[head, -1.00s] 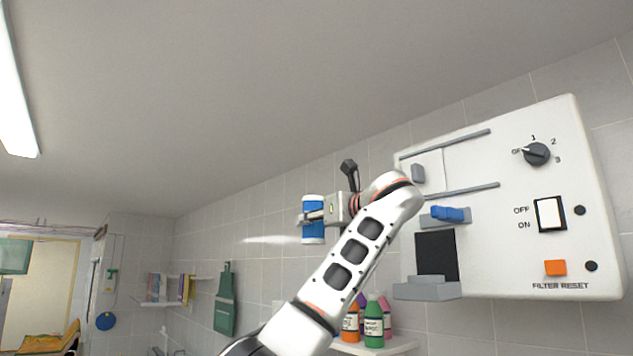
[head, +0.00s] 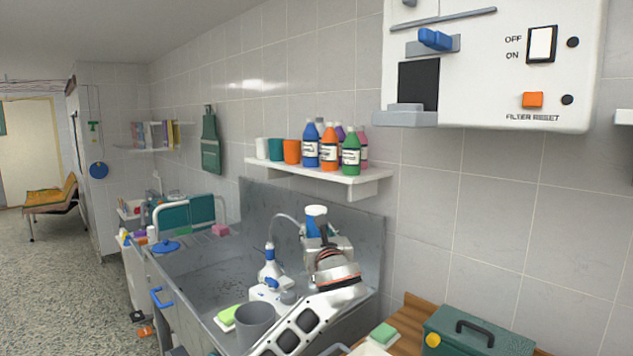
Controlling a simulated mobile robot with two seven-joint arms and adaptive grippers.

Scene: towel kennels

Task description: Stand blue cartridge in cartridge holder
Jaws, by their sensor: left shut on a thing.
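The blue cartridge (head: 315,219), a blue cylinder with a white top, stands about upright in my left gripper (head: 318,232). The gripper is shut on it, in front of the sink's steel back wall. My arm and gripper hide its lower part. A white wall panel (head: 480,85) at the upper right has a black recess (head: 418,84) with a grey ledge (head: 404,118) under it. I cannot tell for sure whether this is the cartridge holder. The cartridge is below and left of that ledge, well apart from it. My right gripper is not in view.
A wall shelf (head: 335,175) with several bottles and cups is above the gripper. A green toolbox (head: 478,333) is at the lower right. The wall below the panel is clear.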

